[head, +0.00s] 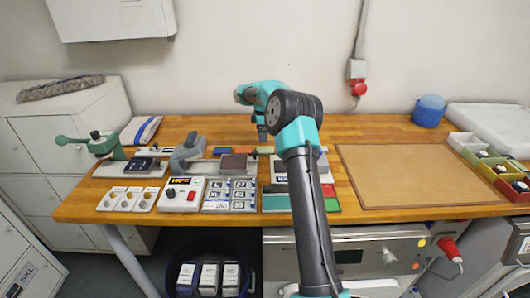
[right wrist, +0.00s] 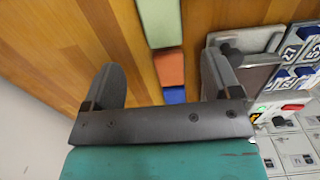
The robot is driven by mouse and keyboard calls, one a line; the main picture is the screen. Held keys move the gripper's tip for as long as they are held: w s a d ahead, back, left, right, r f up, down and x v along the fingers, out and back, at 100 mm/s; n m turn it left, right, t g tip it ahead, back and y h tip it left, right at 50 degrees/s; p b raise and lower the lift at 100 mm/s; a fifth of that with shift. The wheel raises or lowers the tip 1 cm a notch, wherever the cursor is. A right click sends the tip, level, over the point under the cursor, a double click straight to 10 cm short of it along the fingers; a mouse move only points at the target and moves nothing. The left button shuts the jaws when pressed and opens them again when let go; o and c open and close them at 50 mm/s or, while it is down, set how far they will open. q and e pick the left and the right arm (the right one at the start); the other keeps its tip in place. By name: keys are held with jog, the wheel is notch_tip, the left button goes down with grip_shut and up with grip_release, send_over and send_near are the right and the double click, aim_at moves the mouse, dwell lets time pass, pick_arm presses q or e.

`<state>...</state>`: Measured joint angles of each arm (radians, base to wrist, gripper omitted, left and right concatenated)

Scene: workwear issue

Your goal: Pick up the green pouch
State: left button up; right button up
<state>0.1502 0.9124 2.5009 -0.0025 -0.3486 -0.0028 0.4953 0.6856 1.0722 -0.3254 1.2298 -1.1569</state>
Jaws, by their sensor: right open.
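The green pouch (right wrist: 159,22) lies flat on the wooden worktop at the top of the right wrist view, in a row with an orange piece (right wrist: 170,68) and a blue piece (right wrist: 174,95). My right gripper (head: 262,136) is at the back of the worktop, pointing down. In the right wrist view its fingers (right wrist: 163,72) are apart and empty, with the orange piece showing between them and the green pouch beyond. My left gripper is not in view.
A grey press with a brown pad (right wrist: 256,75) stands close to the right finger. A control box (head: 181,195) and a labelled tray (head: 230,194) sit further forward. A brown board (head: 410,175) lies flat and clear on the right, near a blue tub (head: 428,111).

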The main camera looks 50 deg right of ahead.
aim_at(262, 149)
jog(key=shift+f, duration=1.4)
jog(key=shift+a+f, duration=0.2)
jog(key=shift+f, duration=2.4)
jog(key=c, duration=1)
jog(key=shift+r, duration=0.1)
notch_tip(262, 149, up, 10)
jog(key=shift+f, duration=0.1)
